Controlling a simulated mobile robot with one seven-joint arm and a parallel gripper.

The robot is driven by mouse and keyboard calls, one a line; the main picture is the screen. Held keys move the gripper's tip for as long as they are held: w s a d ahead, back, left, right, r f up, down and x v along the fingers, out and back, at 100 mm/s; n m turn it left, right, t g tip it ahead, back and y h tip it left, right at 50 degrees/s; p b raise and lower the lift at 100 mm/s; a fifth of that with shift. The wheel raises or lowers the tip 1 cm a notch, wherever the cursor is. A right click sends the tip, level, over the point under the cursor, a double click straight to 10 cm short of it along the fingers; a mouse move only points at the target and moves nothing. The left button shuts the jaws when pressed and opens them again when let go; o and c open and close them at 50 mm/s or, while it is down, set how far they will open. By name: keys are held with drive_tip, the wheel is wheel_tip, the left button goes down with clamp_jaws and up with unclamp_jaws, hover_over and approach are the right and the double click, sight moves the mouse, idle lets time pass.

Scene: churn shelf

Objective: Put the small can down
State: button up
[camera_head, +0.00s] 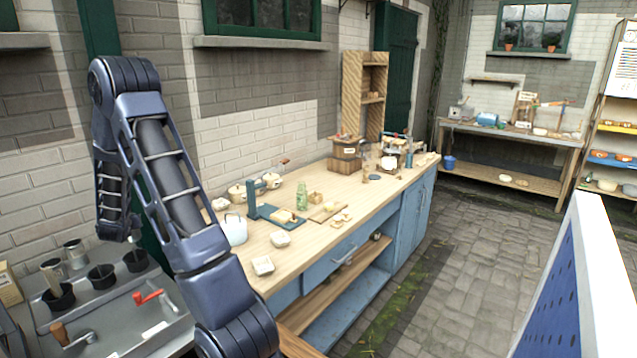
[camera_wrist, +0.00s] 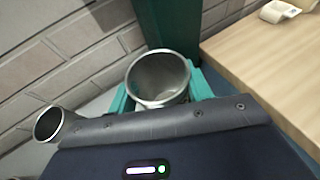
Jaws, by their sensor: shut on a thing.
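In the wrist view a small open metal can (camera_wrist: 158,72) sits between the teal fingers of my gripper (camera_wrist: 160,92). The gripper is shut on it. I look down into its round mouth; its bottom is hidden, so I cannot tell whether it touches anything beneath. A second metal can (camera_wrist: 46,124) is to the left, apart from the held one. In the head view my arm bends down at the left over the sink unit, and my fingers are hard to make out. Metal cans (camera_head: 76,252) and black cups (camera_head: 102,277) stand below and beside it.
A dark green post (camera_wrist: 175,25) stands behind the held can.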

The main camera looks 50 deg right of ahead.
drive_tip(key=d+r+m+g+h, duration=0.2)
drive_tip(key=d+r+m+h, duration=0.1)
drive_tip(key=d, duration=0.8)
drive_tip(key=d+r+m+g+h, duration=0.3)
drive_tip(key=d, duration=0.7)
drive_tip(key=s+d+r+m+g, duration=0.2)
drive_tip(key=s+d, duration=0.1)
drive_tip(key=d, duration=0.4)
drive_tip(key=s+d+r+m+g+h, duration=0.1)
drive_tip(key=s+d+r+m+g, duration=0.15)
drive_tip(key=d, duration=0.45)
drive_tip(key=s+d+r+m+g, duration=0.2)
drive_tip(key=s+d+m+g, duration=0.1)
drive_tip(key=d, duration=0.3)
drive_tip(key=shift+n+h, duration=0.25)
drive_tip(key=shift+h, duration=0.05)
wheel_tip(320, 180, down, 20)
drive_tip(key=shift+s+d, duration=0.15)
drive_tip(key=shift+f, duration=0.1)
drive_tip(key=o, duration=1)
